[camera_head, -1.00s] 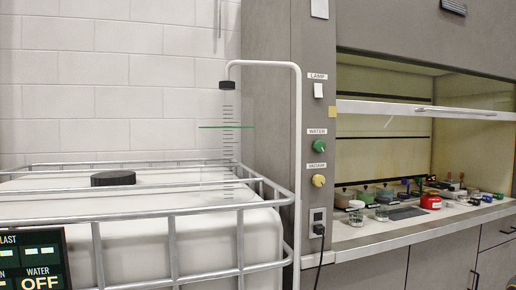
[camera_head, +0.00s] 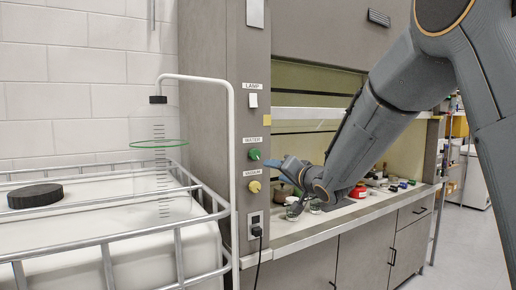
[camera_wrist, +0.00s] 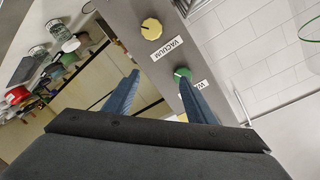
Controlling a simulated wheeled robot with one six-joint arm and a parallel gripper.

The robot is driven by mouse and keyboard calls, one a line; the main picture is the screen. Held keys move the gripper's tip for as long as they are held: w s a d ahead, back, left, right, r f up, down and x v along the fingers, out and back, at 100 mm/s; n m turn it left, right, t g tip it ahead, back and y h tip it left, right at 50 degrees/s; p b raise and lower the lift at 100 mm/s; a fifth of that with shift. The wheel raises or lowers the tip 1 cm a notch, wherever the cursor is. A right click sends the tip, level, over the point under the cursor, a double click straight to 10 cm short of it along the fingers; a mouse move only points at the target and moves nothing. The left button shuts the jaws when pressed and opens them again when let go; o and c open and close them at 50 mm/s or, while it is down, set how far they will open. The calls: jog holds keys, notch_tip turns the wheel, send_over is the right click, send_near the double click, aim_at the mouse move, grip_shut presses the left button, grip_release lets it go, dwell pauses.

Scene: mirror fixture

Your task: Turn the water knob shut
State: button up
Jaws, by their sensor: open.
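The green water knob (camera_head: 255,154) sits on the grey post under its WATER label (camera_head: 252,139). In the wrist view the green knob (camera_wrist: 181,72) shows at the tip of the right finger, which partly covers it and its label. My gripper (camera_head: 277,163) is just right of the knob in the head view. In the wrist view my gripper (camera_wrist: 159,76) is open, with nothing between its two blue fingers. I cannot tell whether the right finger touches the knob.
The yellow vacuum knob (camera_head: 254,187) is just below the green one; the lamp switch (camera_head: 252,100) is above. A white pipe (camera_head: 233,150) and a caged tank (camera_head: 110,215) stand to the left. Glassware and a red container (camera_head: 358,191) are on the hood's counter.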

aim_at(256, 156)
jog(key=shift+y, duration=0.9)
jog(key=w+a+r+p, duration=0.1)
jog(key=w+a, duration=0.1)
jog(key=w+a+r+p, duration=0.1)
jog(key=w+a, duration=0.1)
jog(key=w+a+r+p, duration=0.1)
jog(key=w+a, duration=0.1)
jog(key=a, duration=0.1)
jog(key=shift+w+r, duration=0.35)
jog(key=shift+w, duration=0.05)
jog(key=c, duration=1)
